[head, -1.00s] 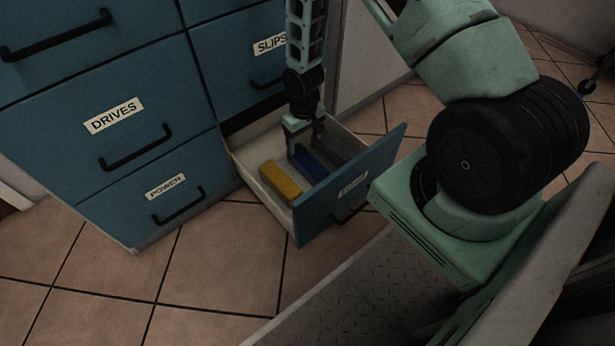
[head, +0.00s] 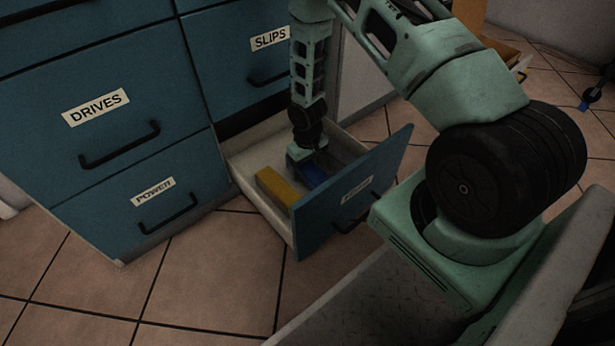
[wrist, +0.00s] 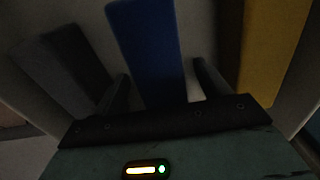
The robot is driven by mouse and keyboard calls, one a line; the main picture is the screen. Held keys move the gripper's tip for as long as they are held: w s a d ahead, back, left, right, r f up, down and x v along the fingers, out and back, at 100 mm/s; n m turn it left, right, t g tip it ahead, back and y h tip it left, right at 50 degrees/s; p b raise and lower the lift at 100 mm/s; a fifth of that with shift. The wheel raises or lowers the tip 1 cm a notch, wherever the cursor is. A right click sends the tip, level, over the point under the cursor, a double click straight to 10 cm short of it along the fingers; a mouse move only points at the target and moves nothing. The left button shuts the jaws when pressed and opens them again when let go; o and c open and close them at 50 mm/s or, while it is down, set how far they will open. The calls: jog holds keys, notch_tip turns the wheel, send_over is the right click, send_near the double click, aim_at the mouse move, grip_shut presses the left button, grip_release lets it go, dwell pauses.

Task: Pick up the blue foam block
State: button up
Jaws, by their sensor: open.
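The blue foam block (head: 314,175) lies in the open bottom drawer, between a yellow block (head: 277,186) and a dark grey block. In the wrist view the blue block (wrist: 147,45) runs up from between my fingers. My gripper (head: 305,163) is down inside the drawer at the blue block, hiding part of it in the head view. In the wrist view my gripper (wrist: 162,88) is open, with one finger on each side of the blue block. A gap shows on both sides, wider on the right. I cannot tell how deep the fingertips reach.
The yellow block (wrist: 272,45) is close to the right finger and the grey block (wrist: 70,70) close to the left one. The drawer's blue front (head: 350,192) and pale side walls enclose them. The blue cabinet (head: 100,120) stands behind; tiled floor lies around.

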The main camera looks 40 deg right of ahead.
notch_tip(320, 180, down, 3)
jog(key=shift+r+b, duration=0.2)
jog(key=shift+b, duration=0.35)
jog(key=shift+r, duration=0.1)
jog(key=c, duration=1)
